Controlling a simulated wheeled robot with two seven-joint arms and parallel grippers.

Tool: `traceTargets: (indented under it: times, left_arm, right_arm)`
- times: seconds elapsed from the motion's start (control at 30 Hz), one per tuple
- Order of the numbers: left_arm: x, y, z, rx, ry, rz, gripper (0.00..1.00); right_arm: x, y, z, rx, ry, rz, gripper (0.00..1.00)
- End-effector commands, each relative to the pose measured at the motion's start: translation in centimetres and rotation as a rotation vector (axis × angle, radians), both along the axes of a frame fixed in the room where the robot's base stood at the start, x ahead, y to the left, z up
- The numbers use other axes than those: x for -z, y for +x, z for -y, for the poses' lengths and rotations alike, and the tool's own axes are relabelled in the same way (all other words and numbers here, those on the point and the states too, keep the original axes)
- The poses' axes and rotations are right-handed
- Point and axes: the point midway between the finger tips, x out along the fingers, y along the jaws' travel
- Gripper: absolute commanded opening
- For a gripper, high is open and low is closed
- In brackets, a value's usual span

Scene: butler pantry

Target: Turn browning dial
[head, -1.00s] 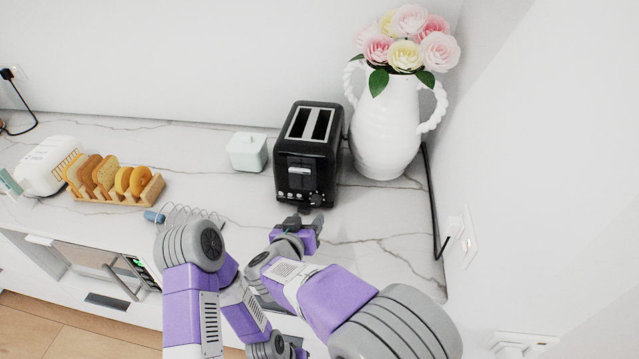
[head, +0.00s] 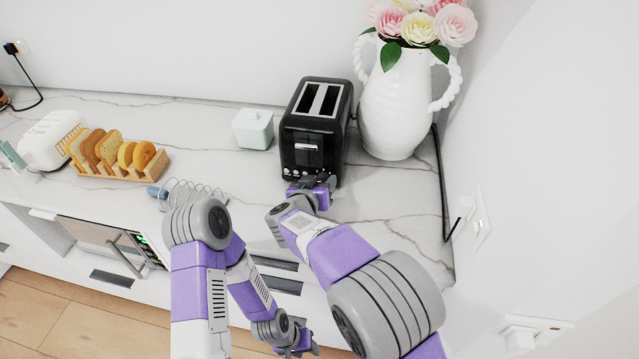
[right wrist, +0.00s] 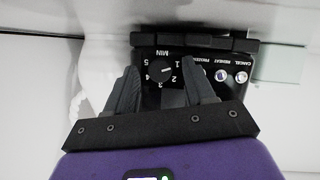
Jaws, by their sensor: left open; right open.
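The black toaster (head: 300,130) stands on the marble counter (head: 230,165), with two slots on top and a lever on its front. In the right wrist view its control panel shows upside down, with a round black browning dial (right wrist: 160,70) marked MIN and 1 to 5. My right gripper (head: 318,183) is open at the toaster's lower front. In the right wrist view its fingers (right wrist: 162,80) stand either side of the dial; I cannot tell whether they touch it. The gripper hides the dial in the head view. My left gripper (head: 298,346) is open, low in front of the cabinets.
A white vase (head: 392,110) with flowers stands close right of the toaster. A pale lidded box (head: 253,128) is to its left. A toast rack (head: 120,165) and a wire whisk-like item (head: 195,190) lie further left. A black cord (head: 445,190) runs along the right wall.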

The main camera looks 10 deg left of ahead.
Motion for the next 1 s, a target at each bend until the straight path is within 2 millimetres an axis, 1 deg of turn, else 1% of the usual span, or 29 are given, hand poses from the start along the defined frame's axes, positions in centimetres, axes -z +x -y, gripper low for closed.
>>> traceTargets:
  times: [0.03,0.3,0.37,0.57,0.73,0.87,1.0]
  left_arm:
    - [-0.01,0.00,0.01,0.000,0.000,0.000,0.43]
    - [0.00,0.00,0.00,0.000,0.000,0.000,0.43]
    - [0.00,0.00,0.00,0.000,0.000,0.000,0.43]
    - [-0.03,0.00,0.00,0.000,0.000,0.000,0.43]
    - [-0.13,0.00,0.01,0.000,0.000,0.000,0.43]
    - [-0.19,0.00,0.00,0.000,0.000,0.000,0.43]
    - [0.00,0.00,0.00,0.000,0.000,0.000,0.43]
  right_arm:
    - [0.00,-0.01,0.00,0.000,0.000,0.000,0.49]
    - [-0.01,-0.03,0.00,0.000,0.000,0.000,0.08]
    - [0.00,-0.03,0.00,0.000,0.000,0.000,0.00]
    - [-0.03,-0.03,0.03,0.001,0.013,0.000,0.00]
    - [-0.07,-0.02,0.13,0.001,0.064,0.000,0.00]
    - [-0.07,-0.04,0.24,0.001,0.141,-0.002,0.00]
    - [-0.02,-0.03,0.38,0.002,0.255,-0.002,0.00]
